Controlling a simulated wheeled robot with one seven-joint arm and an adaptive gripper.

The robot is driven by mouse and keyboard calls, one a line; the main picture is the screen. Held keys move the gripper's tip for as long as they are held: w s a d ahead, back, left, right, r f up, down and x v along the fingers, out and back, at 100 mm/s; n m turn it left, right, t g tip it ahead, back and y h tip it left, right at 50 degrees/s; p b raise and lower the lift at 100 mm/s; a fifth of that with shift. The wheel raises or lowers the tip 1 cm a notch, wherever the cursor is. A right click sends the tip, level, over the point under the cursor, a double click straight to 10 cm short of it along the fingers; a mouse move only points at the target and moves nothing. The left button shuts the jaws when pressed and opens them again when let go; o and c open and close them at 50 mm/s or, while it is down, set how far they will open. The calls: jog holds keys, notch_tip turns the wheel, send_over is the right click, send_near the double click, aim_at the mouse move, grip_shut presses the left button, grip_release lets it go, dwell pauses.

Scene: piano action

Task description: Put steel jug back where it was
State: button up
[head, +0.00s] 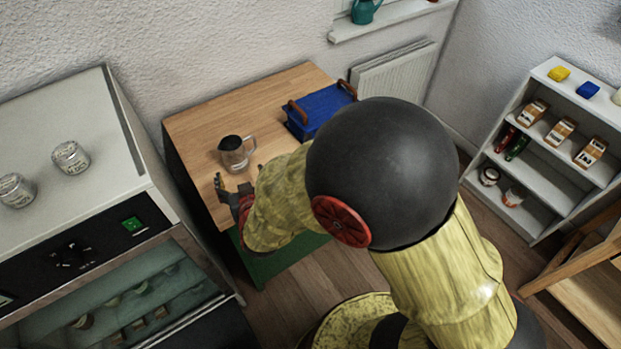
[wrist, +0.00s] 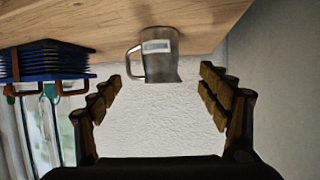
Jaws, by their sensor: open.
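The steel jug (head: 234,157) stands upright on the wooden table (head: 270,92), near its left side, with its handle to the right in the head view. It is grey with a pale label, and it also shows in the wrist view (wrist: 160,66), which is upside down. My gripper (head: 236,185) is on the near side of the jug, low over the table's front edge. Its fingers are spread open and empty, and in the wrist view the jug appears between and beyond them. No contact shows. My arm hides part of the table.
A blue crate with brown handles (head: 318,110) sits to the right of the jug. An oven (head: 120,215) with two jars on top stands at the left. A shelf unit (head: 545,150) with boxes and bottles stands at the right. The table between jug and wall is clear.

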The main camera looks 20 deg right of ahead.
jog(key=s+d+r+g+y, duration=0.1)
jog(key=s+d+r+g, duration=0.15)
jog(key=r, duration=0.35)
jog(key=s+d+r+g+y, duration=0.1)
jog(key=s+d+r, duration=0.2)
jog(key=r, duration=0.4)
jog(key=s+d+r+g+h, duration=0.1)
jog(key=s+d+r+g, duration=0.1)
jog(key=s+d, duration=0.5)
jog(key=s+d+r+g+h, duration=0.1)
jog(key=s+d+r+g, duration=0.1)
jog(key=s+d, duration=0.5)
jog(key=s+r, duration=0.1)
jog(key=s, duration=0.5)
jog(key=shift+m+h, duration=0.3)
jog(key=shift+h, duration=0.1)
jog(key=shift+s, duration=0.1)
jog(key=shift+c, duration=0.7)
